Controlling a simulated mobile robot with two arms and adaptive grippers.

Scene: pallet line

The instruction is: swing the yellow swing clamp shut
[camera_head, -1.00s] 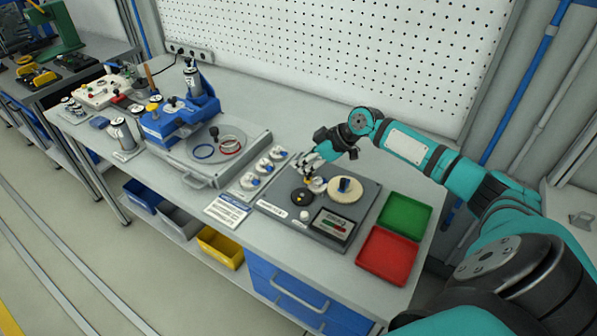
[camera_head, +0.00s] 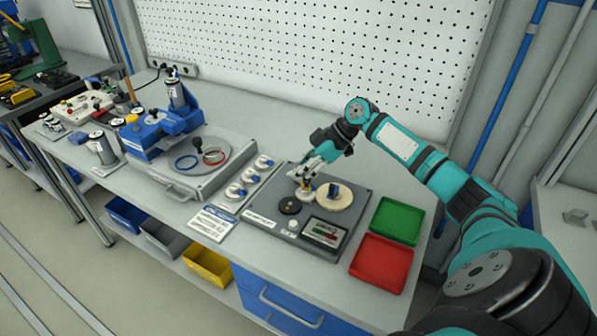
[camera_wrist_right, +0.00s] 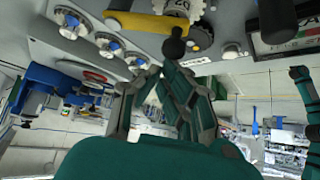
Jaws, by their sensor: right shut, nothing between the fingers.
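The yellow swing clamp (camera_wrist_right: 145,23) shows in the right wrist view as a yellow bar near the top edge. A black knob (camera_wrist_right: 175,45) is at its right end, and the bar lies beside a pale part with printed numbers (camera_wrist_right: 182,8). In the head view the clamp is too small and too covered by my fingers to read its position. My right gripper (camera_head: 297,174) is shut and empty, just above the grey fixture plate (camera_head: 262,228). In the right wrist view its fingertips (camera_wrist_right: 154,70) are below the clamp bar, apart from it. My left gripper is not in view.
Green (camera_head: 398,221) and red (camera_head: 382,263) trays stand right. Several white dials (camera_head: 236,191) line the left.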

